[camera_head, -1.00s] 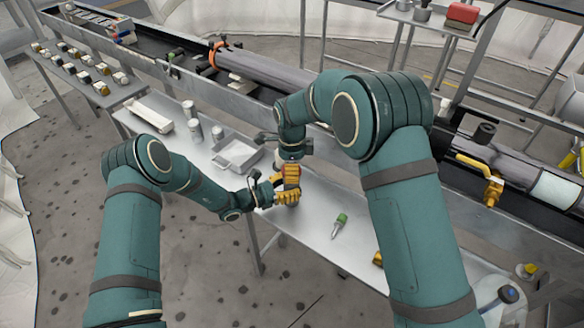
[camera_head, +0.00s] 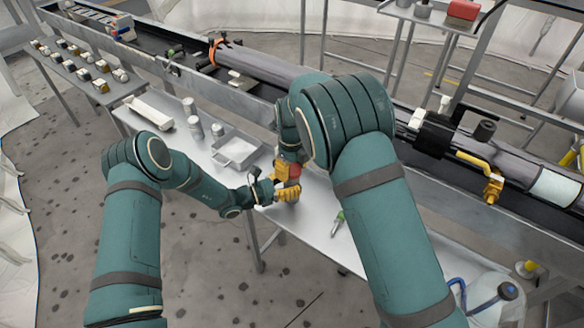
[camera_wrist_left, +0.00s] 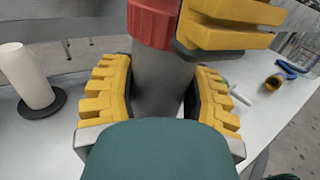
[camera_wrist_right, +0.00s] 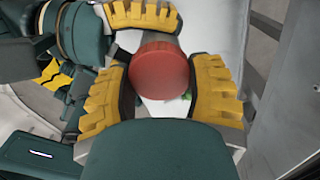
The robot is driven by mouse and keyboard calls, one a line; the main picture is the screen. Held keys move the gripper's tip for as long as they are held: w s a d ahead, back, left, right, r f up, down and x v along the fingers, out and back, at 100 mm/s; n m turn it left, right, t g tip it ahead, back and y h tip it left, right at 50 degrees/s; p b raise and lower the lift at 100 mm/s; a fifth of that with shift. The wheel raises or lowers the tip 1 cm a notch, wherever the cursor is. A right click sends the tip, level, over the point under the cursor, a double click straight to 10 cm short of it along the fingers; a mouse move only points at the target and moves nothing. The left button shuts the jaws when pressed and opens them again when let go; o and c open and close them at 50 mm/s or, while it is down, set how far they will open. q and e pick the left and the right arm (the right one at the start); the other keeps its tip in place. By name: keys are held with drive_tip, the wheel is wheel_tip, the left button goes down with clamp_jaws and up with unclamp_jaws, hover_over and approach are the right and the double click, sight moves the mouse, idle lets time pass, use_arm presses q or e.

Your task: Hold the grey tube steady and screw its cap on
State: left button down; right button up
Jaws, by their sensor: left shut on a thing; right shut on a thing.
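The grey tube (camera_wrist_left: 160,82) stands upright at the front edge of the steel table, with the red cap (camera_wrist_left: 152,20) at its top. My left gripper (camera_head: 284,193) is shut on the tube's side; its yellow fingers flank the tube in the left wrist view (camera_wrist_left: 160,100). My right gripper (camera_head: 282,168) is above it, shut on the red cap, which shows between its fingers in the right wrist view (camera_wrist_right: 160,72). The cap sits in line with the tube. How far the threads are engaged cannot be seen.
A grey tray (camera_head: 240,152), white cylinders (camera_head: 195,129) and a long white box (camera_head: 147,113) stand to the left on the table. A green-handled tool (camera_head: 338,222) lies to the right. A rail carrying a large pipe (camera_head: 262,68) runs behind the table.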

drive_tip(key=m, duration=0.7)
drive_tip(key=shift+m, duration=0.3)
drive_tip(key=o, duration=0.8)
drive_tip(key=shift+c, duration=0.2)
drive_tip(key=shift+r, duration=2.25)
